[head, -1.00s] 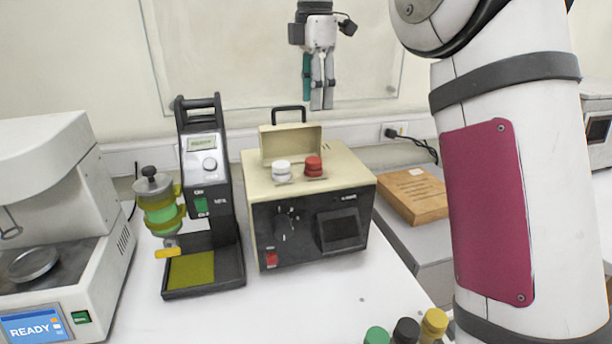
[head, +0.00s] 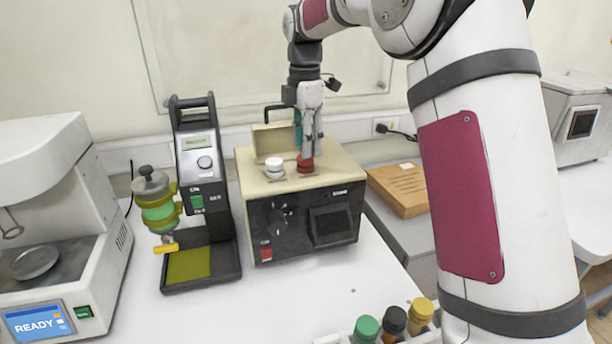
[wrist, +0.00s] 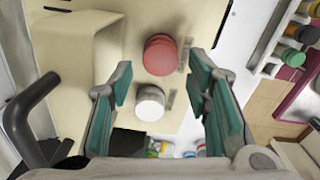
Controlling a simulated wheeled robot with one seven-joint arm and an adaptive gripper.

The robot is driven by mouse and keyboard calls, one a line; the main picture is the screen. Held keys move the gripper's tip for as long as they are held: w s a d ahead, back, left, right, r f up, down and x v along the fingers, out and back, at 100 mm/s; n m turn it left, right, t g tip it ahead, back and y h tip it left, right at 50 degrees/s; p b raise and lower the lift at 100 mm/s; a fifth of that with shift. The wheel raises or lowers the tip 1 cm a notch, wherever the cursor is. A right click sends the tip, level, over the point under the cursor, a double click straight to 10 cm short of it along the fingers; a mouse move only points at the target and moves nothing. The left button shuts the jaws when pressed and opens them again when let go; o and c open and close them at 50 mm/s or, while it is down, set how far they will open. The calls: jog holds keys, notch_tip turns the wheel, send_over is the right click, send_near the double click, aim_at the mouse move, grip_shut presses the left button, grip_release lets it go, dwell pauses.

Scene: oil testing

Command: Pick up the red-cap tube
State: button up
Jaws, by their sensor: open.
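The red-cap tube (head: 305,164) stands in the top of the beige tester (head: 345,176), with only its red cap showing. The white-cap tube (head: 274,167) stands just left of it. My gripper (head: 308,156) is over the red cap in the head view and partly covers it. In the wrist view, the red cap (wrist: 160,54) lies beyond my open fingers, roughly midway between their lines. The white cap (wrist: 150,103) shows nearer, in the gap between the teal finger pads. Nothing is held. Whether a finger touches the red cap cannot be told.
The tester's raised lid (head: 272,141) is close behind the caps. A black-framed device (head: 205,190) stands to the left. A wooden block (head: 400,190) lies to the right. Green, black and yellow capped bottles (head: 394,320) stand at the front. The white table before the tester is clear.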

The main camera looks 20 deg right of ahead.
jog(key=shift+f+p, duration=0.45)
jog(key=shift+f, duration=1.85)
grip_shut()
jog(key=shift+r, duration=0.15)
notch_tip(320, 180, up, 18)
jog(key=b, duration=0.3)
